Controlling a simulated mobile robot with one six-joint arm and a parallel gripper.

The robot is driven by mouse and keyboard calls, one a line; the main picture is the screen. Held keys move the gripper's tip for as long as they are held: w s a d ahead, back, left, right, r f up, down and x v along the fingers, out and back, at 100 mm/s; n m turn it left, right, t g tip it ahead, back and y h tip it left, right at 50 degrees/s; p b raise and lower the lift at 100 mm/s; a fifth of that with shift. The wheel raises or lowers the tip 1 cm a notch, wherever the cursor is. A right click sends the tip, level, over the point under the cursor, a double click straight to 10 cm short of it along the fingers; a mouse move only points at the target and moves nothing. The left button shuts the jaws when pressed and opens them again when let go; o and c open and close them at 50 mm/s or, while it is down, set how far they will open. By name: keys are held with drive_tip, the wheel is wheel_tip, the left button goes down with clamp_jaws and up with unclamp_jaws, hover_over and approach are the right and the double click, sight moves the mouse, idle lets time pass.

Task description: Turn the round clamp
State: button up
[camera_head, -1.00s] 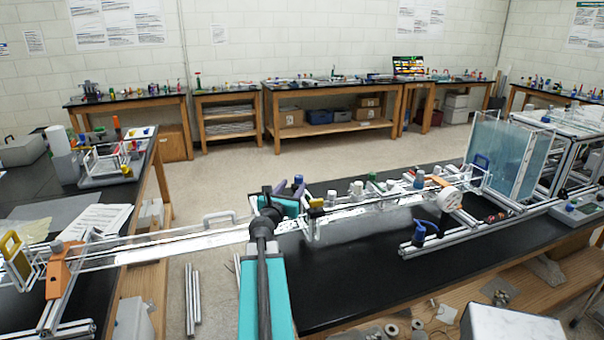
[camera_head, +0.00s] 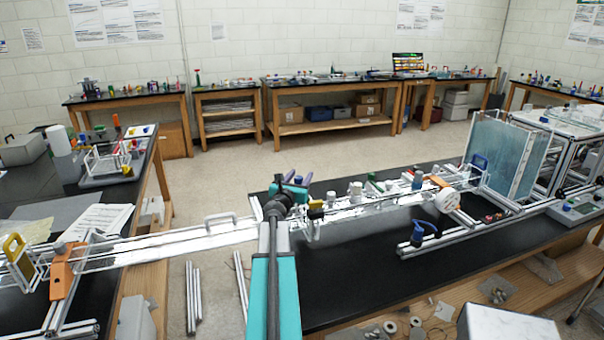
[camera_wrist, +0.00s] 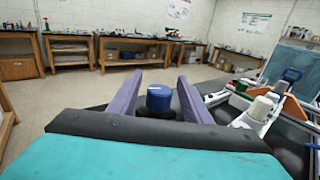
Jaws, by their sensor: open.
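A round blue knob (camera_wrist: 159,98) with a pale mark on its flat top stands upright on a dark base in the wrist view, and it looks like the round clamp. My gripper (camera_wrist: 160,88) is open, with one purple finger on each side of the knob. Gaps show between the knob and both fingers, and I cannot tell whether the fingertips reach past it. In the head view my gripper (camera_head: 296,183) is at the near left end of the rail on the black table, where it mostly hides the knob.
To the right along the metal rail stand white and green fittings (camera_head: 374,186), a white round disc (camera_head: 447,200) and a blue handle (camera_head: 424,230). A clear tank (camera_head: 498,158) stands farther right. A long pale bar (camera_head: 180,240) runs left across the gap to another table.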

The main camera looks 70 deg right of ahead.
drive_tip(key=shift+d, duration=1.1)
drive_tip(key=c, duration=1.1)
drive_tip(key=shift+w+p, duration=0.1)
drive_tip(key=shift+p, duration=0.2)
drive_tip(key=shift+o, duration=0.2)
drive_tip(key=shift+s+m+g, duration=0.25)
drive_tip(key=shift+m+g, duration=0.45)
drive_tip(key=shift+g, duration=0.4)
drive_tip(key=o, duration=1.1)
drive_tip(key=shift+c, duration=0.2)
drive_tip(key=shift+a, duration=0.15)
